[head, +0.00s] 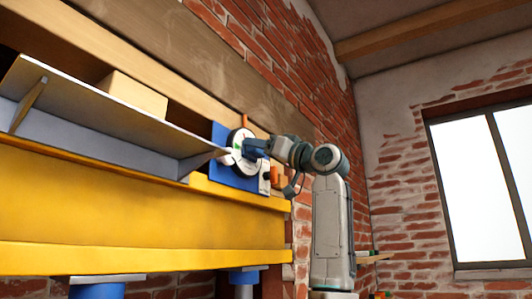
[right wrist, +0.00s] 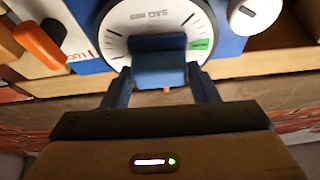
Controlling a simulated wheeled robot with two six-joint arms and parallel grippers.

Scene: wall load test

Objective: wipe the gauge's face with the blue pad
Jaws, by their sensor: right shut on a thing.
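The gauge (head: 237,158) has a round white face on a blue panel (head: 222,180) at the end of the yellow beam. In the right wrist view the gauge's face (right wrist: 120,22) shows black ticks, upside-down "SAG" lettering and a green mark. My right gripper (right wrist: 160,80) is shut on the blue pad (right wrist: 160,62), which is held in front of the lower middle of the face and hides part of it. I cannot tell if the pad touches the face. In the head view my right gripper (head: 258,148) is at the gauge's right side. My left gripper is not in view.
An orange handle (right wrist: 40,45) and a white knob (right wrist: 256,12) flank the gauge in the right wrist view. A long grey angled plate (head: 110,115) runs along the yellow beam (head: 130,205) left of the gauge. A brick wall stands behind; a window (head: 485,190) is at right.

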